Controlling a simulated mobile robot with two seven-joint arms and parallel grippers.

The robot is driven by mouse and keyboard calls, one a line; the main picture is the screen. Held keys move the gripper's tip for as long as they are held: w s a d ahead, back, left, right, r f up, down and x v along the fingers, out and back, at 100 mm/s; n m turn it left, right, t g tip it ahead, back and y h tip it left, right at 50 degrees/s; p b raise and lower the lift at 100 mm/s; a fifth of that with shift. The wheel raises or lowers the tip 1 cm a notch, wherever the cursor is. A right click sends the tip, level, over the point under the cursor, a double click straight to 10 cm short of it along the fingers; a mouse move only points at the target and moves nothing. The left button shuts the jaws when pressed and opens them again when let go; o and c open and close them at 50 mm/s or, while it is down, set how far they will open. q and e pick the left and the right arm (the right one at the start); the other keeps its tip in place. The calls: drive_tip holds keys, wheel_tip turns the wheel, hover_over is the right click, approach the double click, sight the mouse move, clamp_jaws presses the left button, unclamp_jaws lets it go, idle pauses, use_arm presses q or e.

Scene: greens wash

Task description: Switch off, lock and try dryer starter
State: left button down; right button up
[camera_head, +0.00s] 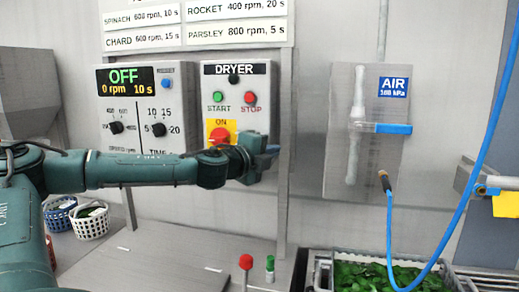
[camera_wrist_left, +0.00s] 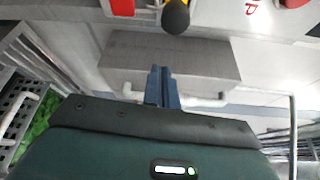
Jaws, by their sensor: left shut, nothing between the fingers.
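The dryer starter (camera_head: 262,85) is a grey box on the panel with a green START button (camera_head: 217,97) and a red STOP button (camera_head: 249,97). Below them is a red rotary switch (camera_head: 218,136) on a yellow plate marked ON, partly hidden by my left arm. My left gripper (camera_head: 272,149) is shut and empty in front of the starter's lower right part. In the left wrist view its blue fingers (camera_wrist_left: 164,84) are together, below a dark round knob (camera_wrist_left: 176,17) and red and yellow parts at the top edge. My right gripper is not in view. No lock can be made out.
The control box (camera_head: 106,72) left of the starter reads OFF, 0 rpm. A red-topped post (camera_head: 246,262) and a green-topped one (camera_head: 270,263) stand at the front. A blue hose (camera_head: 470,185) hangs at right over a crate of greens (camera_head: 320,270).

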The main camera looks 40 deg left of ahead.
use_arm(q)
drive_tip(key=shift+s+a+r+p, duration=0.15)
drive_tip(key=shift+a+p, duration=0.1)
drive_tip(key=shift+a, duration=0.6)
drive_tip(key=shift+s+a+r+p, duration=0.1)
drive_tip(key=shift+a+p, duration=0.15)
drive_tip(key=shift+a, duration=0.6)
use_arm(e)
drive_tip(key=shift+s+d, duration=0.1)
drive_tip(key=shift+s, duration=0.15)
